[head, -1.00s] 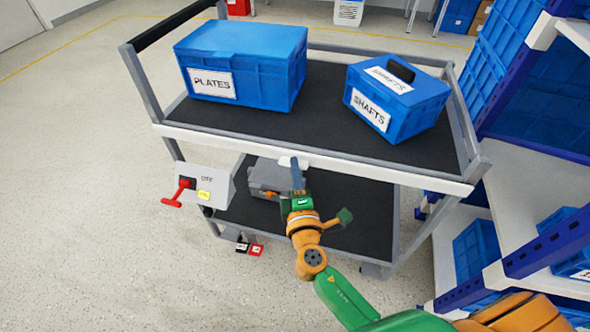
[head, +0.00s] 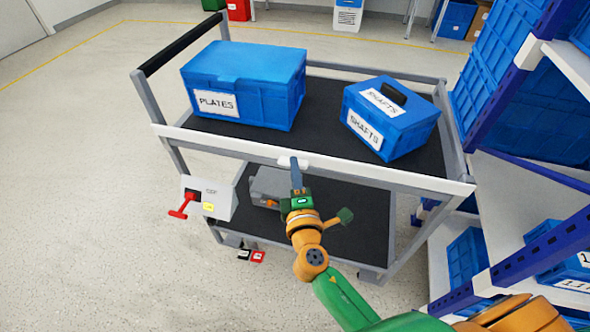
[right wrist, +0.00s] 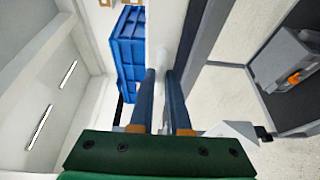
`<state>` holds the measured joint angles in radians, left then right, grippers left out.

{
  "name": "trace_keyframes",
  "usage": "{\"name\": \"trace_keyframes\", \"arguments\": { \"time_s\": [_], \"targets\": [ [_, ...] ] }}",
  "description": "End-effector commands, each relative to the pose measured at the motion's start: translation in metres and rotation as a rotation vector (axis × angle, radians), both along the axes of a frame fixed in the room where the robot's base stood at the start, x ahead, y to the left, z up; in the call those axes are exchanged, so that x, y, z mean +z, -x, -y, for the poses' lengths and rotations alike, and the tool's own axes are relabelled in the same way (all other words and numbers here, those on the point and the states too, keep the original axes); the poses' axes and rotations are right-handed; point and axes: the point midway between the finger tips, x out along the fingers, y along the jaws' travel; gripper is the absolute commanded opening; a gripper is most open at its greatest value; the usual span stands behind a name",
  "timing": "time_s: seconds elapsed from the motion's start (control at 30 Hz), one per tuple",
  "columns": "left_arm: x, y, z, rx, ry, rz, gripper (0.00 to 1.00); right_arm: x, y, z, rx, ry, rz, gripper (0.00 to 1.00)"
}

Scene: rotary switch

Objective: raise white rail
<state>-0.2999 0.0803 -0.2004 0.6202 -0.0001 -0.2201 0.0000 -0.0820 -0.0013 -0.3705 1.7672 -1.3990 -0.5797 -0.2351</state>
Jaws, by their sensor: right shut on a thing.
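The white rail (head: 400,178) runs along the near edge of the cart's upper shelf. A small white tab (head: 291,161) sits near its middle. My right gripper (head: 294,163) reaches up from below and is shut on the rail at this tab. In the right wrist view the two dark fingers (right wrist: 161,72) lie close together against the white rail (right wrist: 166,25), with a white part between their tips. The exact contact is partly hidden by the fingers. My left gripper is not in view.
A blue PLATES box (head: 243,85) and a blue SHAFTS box (head: 390,118) stand on the upper shelf. A grey case (head: 270,185) lies on the lower shelf. A switch box (head: 220,200) with a red handle hangs at the left. Blue-framed racking (head: 520,265) stands close on the right.

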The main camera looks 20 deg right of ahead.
Motion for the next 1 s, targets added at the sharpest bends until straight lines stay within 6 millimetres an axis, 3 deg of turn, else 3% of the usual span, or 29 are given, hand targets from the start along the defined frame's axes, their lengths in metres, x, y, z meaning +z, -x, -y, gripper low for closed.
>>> {"name": "trace_keyframes", "arguments": {
  "time_s": [0.23,0.27,0.33,0.37,0.67,1.0],
  "targets": [
    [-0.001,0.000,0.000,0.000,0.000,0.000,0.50,0.006,-0.002,0.000,0.001,0.003,0.017,0.00],
    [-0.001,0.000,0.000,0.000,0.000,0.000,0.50,0.006,-0.002,0.000,0.001,0.003,0.017,0.23],
    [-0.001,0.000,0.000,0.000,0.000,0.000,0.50,0.006,-0.001,0.000,0.000,0.003,0.017,0.41],
    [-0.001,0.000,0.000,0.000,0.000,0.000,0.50,0.005,-0.001,0.000,0.000,0.003,0.016,0.45],
    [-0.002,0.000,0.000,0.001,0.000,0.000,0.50,0.003,0.001,0.000,0.000,0.002,0.011,0.45],
    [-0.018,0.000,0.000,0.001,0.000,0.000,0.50,0.001,0.063,-0.013,0.001,0.001,0.011,0.45]
  ]
}}
